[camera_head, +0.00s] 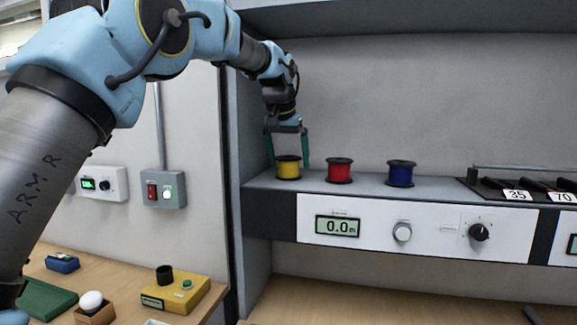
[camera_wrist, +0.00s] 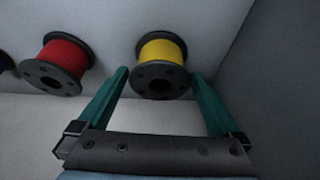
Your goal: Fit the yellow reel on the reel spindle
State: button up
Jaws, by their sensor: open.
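The yellow reel (camera_head: 288,168) has black flanges and stands on the grey shelf at its left end. My gripper (camera_head: 288,164) points down over it, with its two green fingers open on either side of the reel. In the wrist view the yellow reel (camera_wrist: 162,62) sits between the open fingers (camera_wrist: 160,80), with a gap to each finger; the reel is not held. I cannot make out the reel spindle in either view.
A red reel (camera_head: 339,170) and a blue reel (camera_head: 401,173) stand to the right on the shelf (camera_head: 368,189). The side wall (camera_head: 247,130) is close on the left. Dark tools with number labels (camera_head: 520,190) lie further right. A yellow button box (camera_head: 176,293) sits on the lower table.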

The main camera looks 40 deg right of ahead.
jog(key=shift+c, duration=0.4)
jog(key=shift+r, duration=0.1)
grip_shut()
